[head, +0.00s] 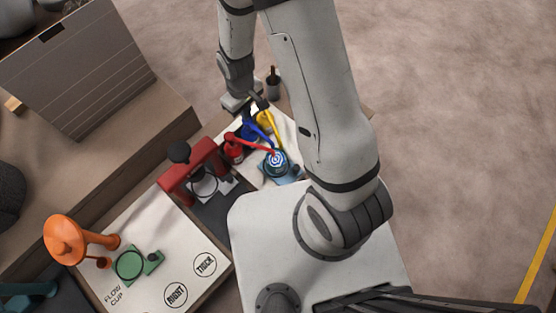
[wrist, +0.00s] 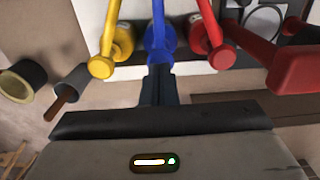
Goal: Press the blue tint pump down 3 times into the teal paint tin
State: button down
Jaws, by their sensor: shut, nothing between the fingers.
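The blue pump (head: 249,131) stands between the yellow pump (head: 268,123) and the red pump (head: 234,150) on a pale board. Spouts from the pumps reach toward the teal tin (head: 277,170), which has a blue and white pattern on top. In the wrist view the blue pump (wrist: 158,35) is straight ahead, between yellow (wrist: 103,66) and red (wrist: 222,58) pump heads. My gripper (head: 259,101) is shut and empty, over the blue pump's back end. In the wrist view its fingertips (wrist: 158,72) overlap the blue pump head and hide part of it; I cannot tell whether they touch.
A red stand (head: 178,182) is left of the pumps. A dark cup with a brush (head: 273,86) stands behind them. An orange stand (head: 66,241) and a green holder (head: 138,263) are on the front-left board. Open floor lies to the right.

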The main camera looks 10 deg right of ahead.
jog(key=shift+f+b, duration=0.95)
jog(key=shift+f, duration=0.25)
jog(key=shift+r, duration=0.1)
jog(key=shift+r+p, duration=1.05)
jog(key=shift+r, duration=0.4)
jog(key=shift+f, duration=0.15)
